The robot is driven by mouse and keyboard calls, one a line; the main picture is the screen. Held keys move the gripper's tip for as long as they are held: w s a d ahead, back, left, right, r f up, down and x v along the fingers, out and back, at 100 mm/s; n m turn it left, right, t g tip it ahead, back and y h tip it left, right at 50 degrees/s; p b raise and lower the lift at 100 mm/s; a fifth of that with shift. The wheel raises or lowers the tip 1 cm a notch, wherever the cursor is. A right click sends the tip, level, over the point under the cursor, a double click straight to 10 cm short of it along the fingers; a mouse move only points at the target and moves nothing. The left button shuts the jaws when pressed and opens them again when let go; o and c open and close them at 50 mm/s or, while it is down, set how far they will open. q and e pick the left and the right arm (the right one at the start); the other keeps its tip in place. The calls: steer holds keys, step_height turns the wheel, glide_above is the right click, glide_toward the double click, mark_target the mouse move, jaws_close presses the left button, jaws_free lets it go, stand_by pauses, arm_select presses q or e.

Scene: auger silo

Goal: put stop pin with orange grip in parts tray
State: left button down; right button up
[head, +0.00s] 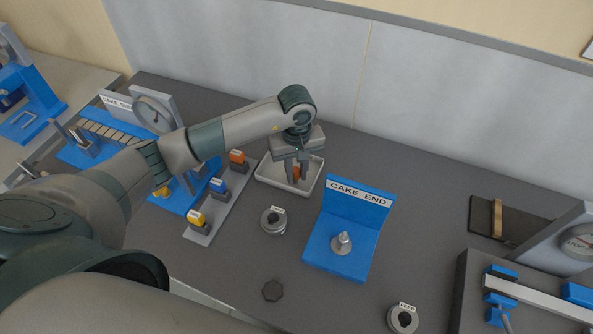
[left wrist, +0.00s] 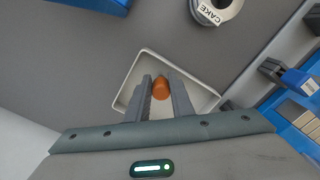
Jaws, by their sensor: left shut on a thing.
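My left gripper (head: 298,171) is shut on the stop pin's orange grip (head: 296,171), over the white parts tray (head: 308,187). In the left wrist view the orange grip (left wrist: 161,87) shows between the two fingers (left wrist: 160,95), with the tray (left wrist: 128,82) behind it. The lower part of the pin is hidden, so I cannot tell whether it touches the tray floor. The part of the tray that shows is empty. My right gripper is not in view.
A grey rack (head: 207,226) with blocks topped in orange, blue and yellow stands left of the tray. A round part labelled CAKE (head: 273,220) and the blue CAKE END stand (head: 346,225) are in front. A dark knob (head: 272,291) lies nearer. Grey table is clear behind the stand.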

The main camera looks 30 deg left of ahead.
mark_target(297, 172)
arm_select(q)
steer(key=shift+f, duration=0.1)
steer(key=c, duration=1.5)
jaws_free()
steer(key=shift+c, duration=0.2)
steer(key=shift+r, duration=0.35)
step_height(297, 172, up, 12)
steer(key=b, duration=0.5)
steer(key=shift+f, duration=0.2)
